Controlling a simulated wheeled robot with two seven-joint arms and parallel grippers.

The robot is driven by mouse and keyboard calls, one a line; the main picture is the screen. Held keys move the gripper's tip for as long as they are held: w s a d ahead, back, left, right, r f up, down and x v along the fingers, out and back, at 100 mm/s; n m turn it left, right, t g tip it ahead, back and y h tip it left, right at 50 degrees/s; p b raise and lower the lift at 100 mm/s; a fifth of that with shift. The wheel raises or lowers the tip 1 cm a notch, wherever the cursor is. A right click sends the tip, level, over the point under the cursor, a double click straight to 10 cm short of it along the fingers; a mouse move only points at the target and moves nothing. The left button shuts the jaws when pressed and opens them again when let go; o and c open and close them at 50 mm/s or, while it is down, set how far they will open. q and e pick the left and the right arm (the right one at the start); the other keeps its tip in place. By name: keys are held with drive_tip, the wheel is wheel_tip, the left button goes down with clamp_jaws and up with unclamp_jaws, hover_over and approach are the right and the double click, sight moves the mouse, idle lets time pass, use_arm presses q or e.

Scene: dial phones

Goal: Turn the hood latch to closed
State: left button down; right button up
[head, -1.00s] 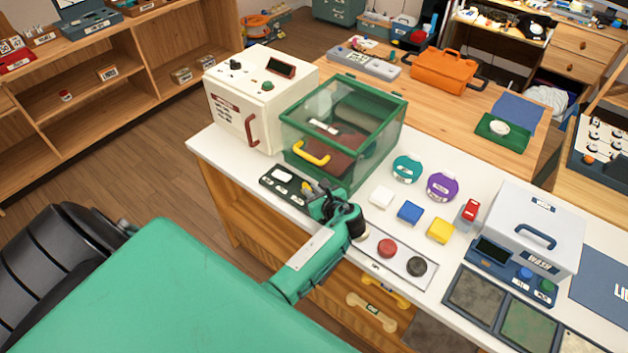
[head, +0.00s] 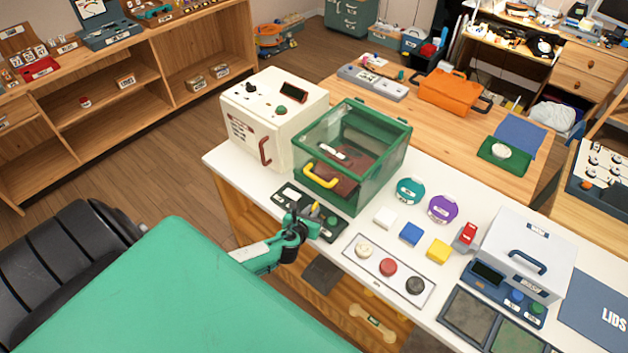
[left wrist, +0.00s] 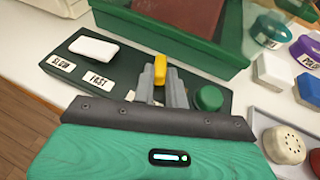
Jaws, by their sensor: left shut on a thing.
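The green-framed clear hood (head: 352,150) stands on the white counter, its lid down, with a yellow handle (head: 319,176) on its front. A dark green control panel (head: 283,205) lies in front of it. The panel carries a white switch by SLOW and FAST labels, a small yellow lever (head: 315,209) and a green button. In the left wrist view the yellow lever (left wrist: 159,70) stands upright between the fingers of my left gripper (left wrist: 162,84). My left gripper (head: 302,218) is shut on it, hiding its lower part. My right gripper is not in view.
A cream machine (head: 272,118) stands left of the hood. A plate with white, red and black round buttons (head: 388,268) lies right of my gripper, near the counter's front edge. Coloured blocks and round pots lie beyond it. A grey-white WASH box (head: 525,255) stands at right.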

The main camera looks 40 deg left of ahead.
use_arm(q)
drive_tip(key=m+h+b, duration=0.1)
drive_tip(key=a+m+h, duration=0.1)
drive_tip(key=h, duration=0.1)
drive_tip(key=shift+f+m+t+b, duration=0.1)
drive_tip(key=shift+m+t+b, duration=0.2)
drive_tip(key=shift+m+b, duration=0.1)
drive_tip(key=shift+m+h+b, duration=0.4)
drive_tip(key=shift+m+h, duration=0.1)
drive_tip(key=shift+h, duration=0.2)
drive_tip(key=shift+a+r, duration=0.1)
drive_tip(key=shift+r, duration=0.1)
drive_tip(key=c, duration=1.4)
unclamp_jaws()
drive_tip(key=shift+w, duration=0.1)
drive_tip(key=shift+c, duration=0.2)
drive_tip(key=shift+f, duration=0.1)
